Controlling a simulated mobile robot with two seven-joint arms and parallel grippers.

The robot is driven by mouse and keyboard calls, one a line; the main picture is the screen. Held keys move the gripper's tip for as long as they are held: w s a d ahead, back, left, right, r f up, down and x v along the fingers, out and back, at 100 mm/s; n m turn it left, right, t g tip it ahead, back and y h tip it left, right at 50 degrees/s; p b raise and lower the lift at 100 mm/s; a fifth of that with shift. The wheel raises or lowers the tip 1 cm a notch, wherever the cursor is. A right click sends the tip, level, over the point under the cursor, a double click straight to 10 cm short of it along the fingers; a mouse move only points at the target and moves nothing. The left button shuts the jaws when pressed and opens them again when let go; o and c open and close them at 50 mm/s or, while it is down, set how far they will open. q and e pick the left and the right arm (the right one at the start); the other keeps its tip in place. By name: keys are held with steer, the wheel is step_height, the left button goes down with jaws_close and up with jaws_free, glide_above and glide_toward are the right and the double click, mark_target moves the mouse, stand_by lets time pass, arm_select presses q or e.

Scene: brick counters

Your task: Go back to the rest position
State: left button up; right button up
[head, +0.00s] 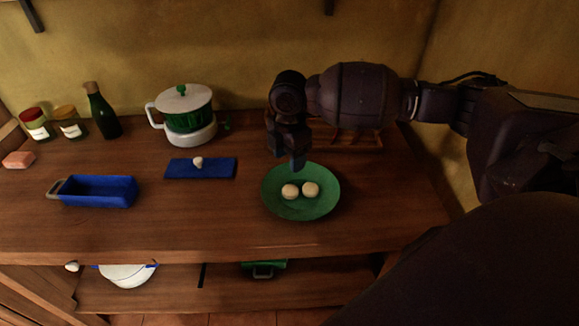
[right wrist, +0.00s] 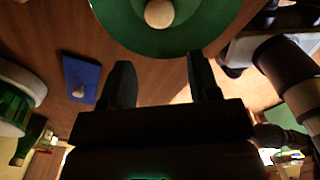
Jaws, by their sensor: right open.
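My right gripper (head: 290,158) is above the back edge of the green plate (head: 302,211) in the head view. Its fingers (right wrist: 160,82) are apart with nothing between them in the right wrist view. Two pale round pieces, a left one (head: 290,191) and a right one (head: 311,188), lie on the plate. One pale round piece (right wrist: 159,13) on the plate (right wrist: 190,38) shows at the top of the right wrist view. My right arm reaches in from the right. My left gripper is in neither view.
A blue mat (head: 215,172) with a small pale piece (head: 198,162) lies left of the plate. A blue tray (head: 98,192), a green-and-white pot (head: 186,113), a dark bottle (head: 102,112) and jars stand farther left. A wooden rack (head: 345,141) is behind my right arm. The front counter is clear.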

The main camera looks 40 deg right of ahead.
steer(key=shift+r, duration=0.45)
steer(key=shift+m+t+y, duration=0.3)
steer(key=shift+m+y, duration=0.4)
steer(key=s+a+f, duration=0.4)
steer(key=a+f, duration=0.1)
steer(key=s+a+f, duration=0.2)
steer(key=a+f, duration=0.1)
steer(key=shift+s+f, duration=0.15)
steer(key=shift+s, duration=0.2)
steer(key=s+a+f+m, duration=0.1)
steer(key=s, duration=0.1)
steer(key=s+a+f+m+t, duration=0.1)
steer(key=s, duration=0.1)
steer(key=s+a+f+m+y, duration=0.1)
steer(key=s+a, duration=0.1)
steer(key=shift+s+m, duration=0.15)
steer(key=shift+m, duration=0.25)
steer(key=s+d+m+t+h, duration=0.1)
steer(key=s+d+m+h, duration=0.1)
steer(key=s+d+m, duration=0.35)
steer(key=s+d+m+t+h, duration=0.1)
steer(key=s+d+m, duration=0.1)
steer(key=s+m, duration=0.65)
steer(key=w+f+n+t, duration=0.1)
steer(key=w+f+t, duration=0.5)
steer(key=f, duration=0.5)
steer(key=shift+w+n+t, duration=0.3)
steer(key=shift+w+t, duration=0.05)
steer(key=shift+t, duration=0.55)
